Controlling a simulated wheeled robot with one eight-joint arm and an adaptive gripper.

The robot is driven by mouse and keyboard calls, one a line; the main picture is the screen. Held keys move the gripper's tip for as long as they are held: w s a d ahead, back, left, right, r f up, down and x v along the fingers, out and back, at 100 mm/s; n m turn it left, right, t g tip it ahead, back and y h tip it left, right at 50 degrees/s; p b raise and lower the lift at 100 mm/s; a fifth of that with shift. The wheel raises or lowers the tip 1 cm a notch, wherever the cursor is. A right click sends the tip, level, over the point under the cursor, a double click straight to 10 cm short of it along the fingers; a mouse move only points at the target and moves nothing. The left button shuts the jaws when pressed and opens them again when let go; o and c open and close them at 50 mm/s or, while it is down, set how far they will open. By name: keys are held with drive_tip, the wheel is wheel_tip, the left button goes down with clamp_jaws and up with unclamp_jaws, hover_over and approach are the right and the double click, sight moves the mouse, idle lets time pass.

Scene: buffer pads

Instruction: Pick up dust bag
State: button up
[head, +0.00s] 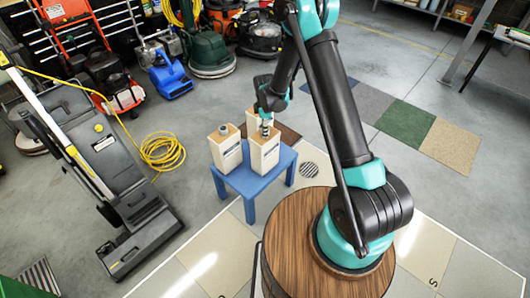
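I cannot make out anything that is clearly a dust bag. Three cream box-shaped containers with labels stand upright on a small blue table (243,193): a left one (225,150), a right one (264,155) and a rear one (251,122), partly hidden. My gripper (267,123) is at the top of the right container, seen from above and small. I cannot tell whether its fingers touch that container or are open or shut. My arm hides part of the floor behind the table.
A coiled yellow hose or cord (162,151) lies on the floor left of the table. A grey upright machine (110,165) stands farther left. Floor machines, including a green one (210,52), line the back. Coloured floor squares (405,122) lie at right, with clear floor around them.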

clamp_jaws()
drive_tip(key=shift+r, duration=0.15)
